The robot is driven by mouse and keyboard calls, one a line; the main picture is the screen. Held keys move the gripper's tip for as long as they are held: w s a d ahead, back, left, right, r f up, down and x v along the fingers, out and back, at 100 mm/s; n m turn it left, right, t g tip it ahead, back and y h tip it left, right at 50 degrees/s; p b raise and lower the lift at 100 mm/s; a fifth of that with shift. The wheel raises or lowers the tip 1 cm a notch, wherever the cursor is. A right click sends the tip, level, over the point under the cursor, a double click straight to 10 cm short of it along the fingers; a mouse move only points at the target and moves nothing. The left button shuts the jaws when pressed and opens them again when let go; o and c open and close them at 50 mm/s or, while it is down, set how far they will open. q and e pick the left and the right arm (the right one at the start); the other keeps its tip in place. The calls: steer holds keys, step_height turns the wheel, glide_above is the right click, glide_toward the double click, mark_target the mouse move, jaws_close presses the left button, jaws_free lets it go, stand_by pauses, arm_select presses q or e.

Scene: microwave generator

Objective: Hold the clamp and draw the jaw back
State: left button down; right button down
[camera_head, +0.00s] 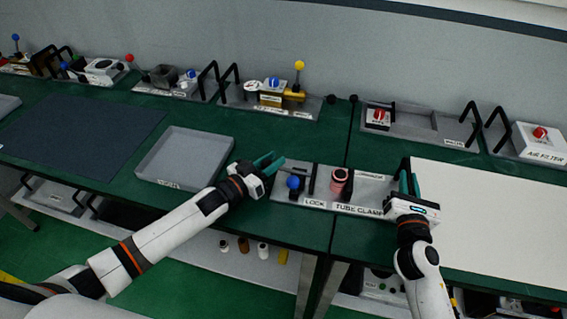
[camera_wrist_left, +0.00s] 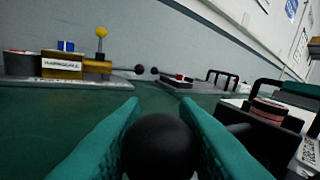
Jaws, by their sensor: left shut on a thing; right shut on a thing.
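The tube clamp (camera_head: 357,209) is a grey plate on the green bench, labelled LOCK and TUBE CLAMP. It carries a blue knob (camera_head: 293,182) and a pink tube piece (camera_head: 339,178), which also shows at the right of the left wrist view (camera_wrist_left: 268,110). My left gripper (camera_head: 268,162) is at the plate's left end, its teal fingers shut on a black ball knob (camera_wrist_left: 160,147). My right gripper (camera_head: 409,183) is at the plate's right end, shut on its black handle (camera_head: 404,166). The fingers partly hide that handle.
An empty grey tray (camera_head: 185,157) lies left of the clamp and a dark mat (camera_head: 80,135) farther left. A white board (camera_head: 495,215) covers the right bench. Several fixtures with black handles, among them one with a yellow knob (camera_head: 299,66), line the back.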

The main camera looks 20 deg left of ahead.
arm_select(q)
steer(key=shift+a+f, duration=0.1)
steer(key=shift+a, duration=0.55)
arm_select(e)
steer(key=shift+s+d+f, duration=0.1)
steer(key=shift+f, duration=0.3)
steer(key=shift+d, duration=0.1)
arm_select(q)
steer(key=c, duration=1.1)
jaws_free()
steer(key=shift+a, duration=0.2)
steer(key=shift+s+d, duration=0.1)
steer(key=shift+s, duration=0.05)
steer(key=v, duration=1.2)
arm_select(e)
steer(key=shift+r, duration=0.1)
